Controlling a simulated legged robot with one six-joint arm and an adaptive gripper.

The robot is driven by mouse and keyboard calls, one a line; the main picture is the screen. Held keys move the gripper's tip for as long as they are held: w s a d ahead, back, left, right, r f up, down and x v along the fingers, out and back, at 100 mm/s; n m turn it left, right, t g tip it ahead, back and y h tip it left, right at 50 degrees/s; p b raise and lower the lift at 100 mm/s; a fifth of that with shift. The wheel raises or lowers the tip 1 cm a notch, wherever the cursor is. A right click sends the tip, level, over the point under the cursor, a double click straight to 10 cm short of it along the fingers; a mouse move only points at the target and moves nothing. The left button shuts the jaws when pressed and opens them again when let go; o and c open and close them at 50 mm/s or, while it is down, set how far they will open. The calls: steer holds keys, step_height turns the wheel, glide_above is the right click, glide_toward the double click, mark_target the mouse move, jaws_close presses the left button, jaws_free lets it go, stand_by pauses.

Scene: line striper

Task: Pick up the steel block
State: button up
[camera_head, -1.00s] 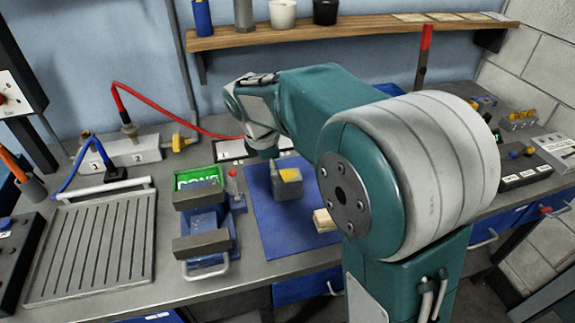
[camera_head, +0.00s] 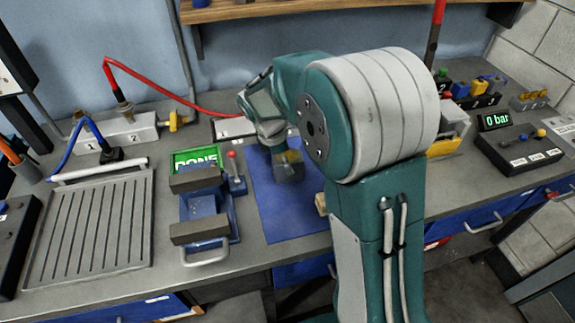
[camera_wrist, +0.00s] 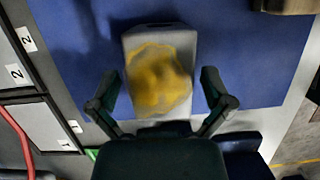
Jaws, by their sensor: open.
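The steel block (camera_wrist: 159,69) is grey with a yellow patch on its top face. In the wrist view it lies on the blue mat (camera_wrist: 80,28), between and just ahead of the fingers of my open gripper (camera_wrist: 161,100). One finger is on each side of it, and no clear contact shows. In the head view the block (camera_head: 288,167) is partly hidden under my wrist, and its yellow patch shows only in part. The blue mat (camera_head: 292,215) also shows there.
A blue vise (camera_head: 203,207) with grey jaws stands left of the mat, with a red-knobbed lever (camera_head: 233,168) beside it. A green DONE sign (camera_head: 195,161) is behind it. A wooden piece (camera_head: 321,204) lies at the mat's right. The front of the mat is clear.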

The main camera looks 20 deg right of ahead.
steer(key=shift+x, duration=1.35)
steer(key=c, duration=1.1)
steer(key=shift+s, duration=0.1)
